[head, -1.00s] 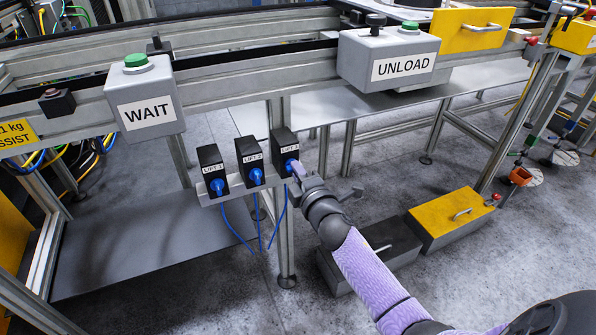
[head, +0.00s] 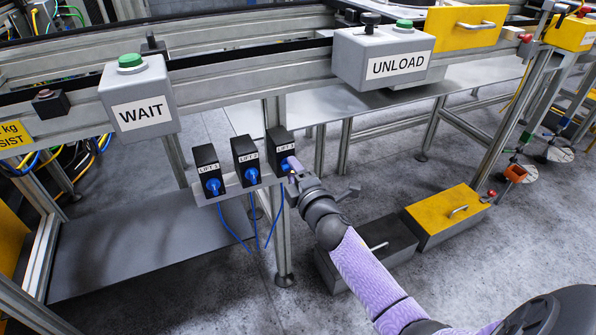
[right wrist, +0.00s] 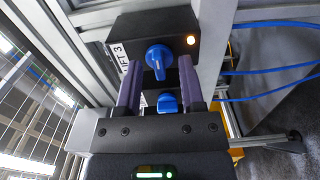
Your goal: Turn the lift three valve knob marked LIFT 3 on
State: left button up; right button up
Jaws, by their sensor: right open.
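The LIFT 3 valve box (head: 279,142) is black and the rightmost of three on a grey rail in the head view. It also shows in the right wrist view (right wrist: 182,24), with a lit amber lamp. Its blue knob (right wrist: 158,58) has a pale mark pointing down the wrist picture. My right gripper (head: 293,172) is at the knob. In the right wrist view its purple fingers (right wrist: 160,62) are open, one on each side of the knob, with gaps visible. In the head view the fingers partly hide the knob. My left gripper is not in view.
The LIFT 2 box (head: 246,158) and LIFT 1 box (head: 207,170) stand close to the left. Blue hoses hang below. A metal post (head: 281,230) runs beneath the valves. The WAIT box (head: 140,97) and UNLOAD box (head: 383,60) are on the beam above.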

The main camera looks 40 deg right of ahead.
pick_arm(q)
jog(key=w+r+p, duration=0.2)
jog(key=p, duration=0.1)
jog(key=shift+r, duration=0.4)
pick_arm(e)
jog(key=v, duration=0.9)
jog(key=shift+s+a, duration=0.15)
jog(key=shift+s, duration=0.15)
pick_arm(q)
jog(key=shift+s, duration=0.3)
